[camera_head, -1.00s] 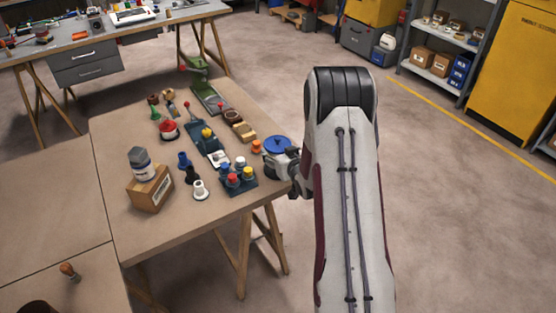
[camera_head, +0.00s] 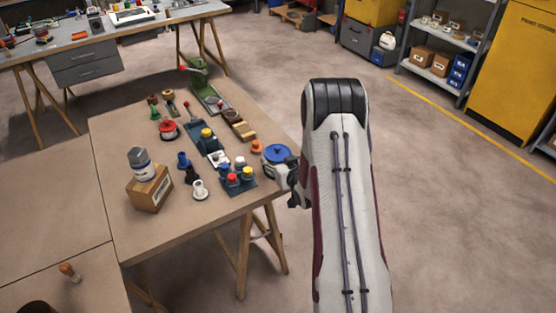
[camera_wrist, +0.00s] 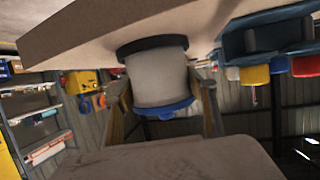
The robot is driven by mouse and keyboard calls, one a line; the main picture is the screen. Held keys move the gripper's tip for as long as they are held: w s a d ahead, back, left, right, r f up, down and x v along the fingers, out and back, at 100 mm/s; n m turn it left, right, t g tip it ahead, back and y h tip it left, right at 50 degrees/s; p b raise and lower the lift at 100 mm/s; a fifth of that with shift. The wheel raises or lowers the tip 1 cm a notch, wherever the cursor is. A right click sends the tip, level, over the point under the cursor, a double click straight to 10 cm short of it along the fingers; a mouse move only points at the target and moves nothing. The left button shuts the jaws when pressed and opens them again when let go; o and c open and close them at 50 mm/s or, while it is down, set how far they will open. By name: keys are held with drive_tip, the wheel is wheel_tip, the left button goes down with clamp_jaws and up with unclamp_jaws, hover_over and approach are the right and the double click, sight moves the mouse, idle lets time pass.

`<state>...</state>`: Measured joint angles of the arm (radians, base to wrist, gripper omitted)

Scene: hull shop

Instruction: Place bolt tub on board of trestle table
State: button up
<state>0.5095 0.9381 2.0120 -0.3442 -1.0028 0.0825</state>
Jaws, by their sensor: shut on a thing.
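The bolt tub, seen from above as a blue round lid (camera_head: 277,153), is at the right edge of the trestle table's brown board (camera_head: 120,120). In the wrist view, which is upside down, the tub (camera_wrist: 158,80) shows a pale grey body, a dark base and a blue lid. Its base is at the board (camera_wrist: 80,30), close to the edge; I cannot tell whether it fully rests there. My gripper (camera_head: 288,168) comes in from the right and is shut around the tub's body. In the head view it is partly hidden by my arm.
A blue holder with coloured caps (camera_head: 238,180) stands left of the tub, and an orange cap (camera_head: 257,146) is close by. A cardboard box with a bottle on it (camera_head: 150,188) is further left.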

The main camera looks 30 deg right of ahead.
drive_tip(key=shift+f, duration=0.15)
idle(0.3)
drive_tip(key=o, duration=2)
drive_tip(key=shift+c, duration=0.2)
drive_tip(key=shift+s, duration=0.1)
drive_tip(key=v, duration=1.2)
